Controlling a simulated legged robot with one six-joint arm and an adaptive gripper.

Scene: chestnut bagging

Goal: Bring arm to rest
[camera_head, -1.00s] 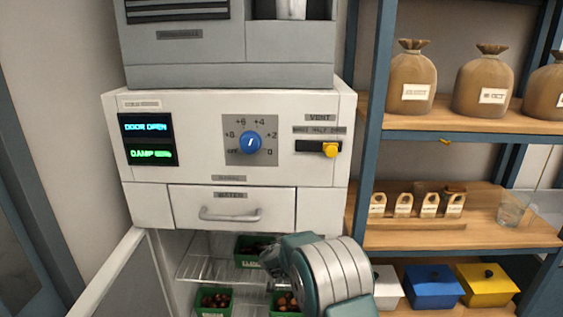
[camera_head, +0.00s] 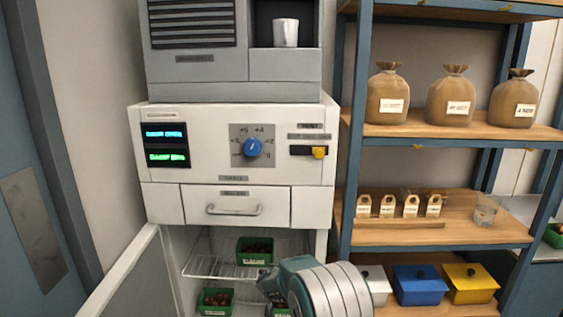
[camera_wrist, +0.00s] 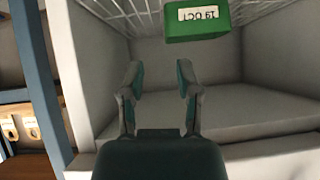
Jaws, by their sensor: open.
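My arm (camera_head: 325,288) reaches toward the open lower cabinet in the head view; its wrist covers part of the cabinet's right side. In the wrist view my gripper (camera_wrist: 160,80) is open and empty, with its two fingers apart. A green box labelled "19 OCT" (camera_wrist: 197,20) is beyond the fingertips at the top of the wrist view, apart from them. In the head view, a green box of chestnuts (camera_head: 254,257) sits on the wire shelf (camera_head: 215,266), and another green box (camera_head: 215,308) is lower left. A further green box is mostly hidden by my arm.
The open cabinet door (camera_head: 128,280) swings out at left. Above are a drawer (camera_head: 236,209) and a panel with a blue dial (camera_head: 252,148). A shelf unit (camera_head: 343,190) stands at right with sacks (camera_head: 388,95), small tags and lidded boxes, blue (camera_head: 418,290) and yellow (camera_head: 470,284).

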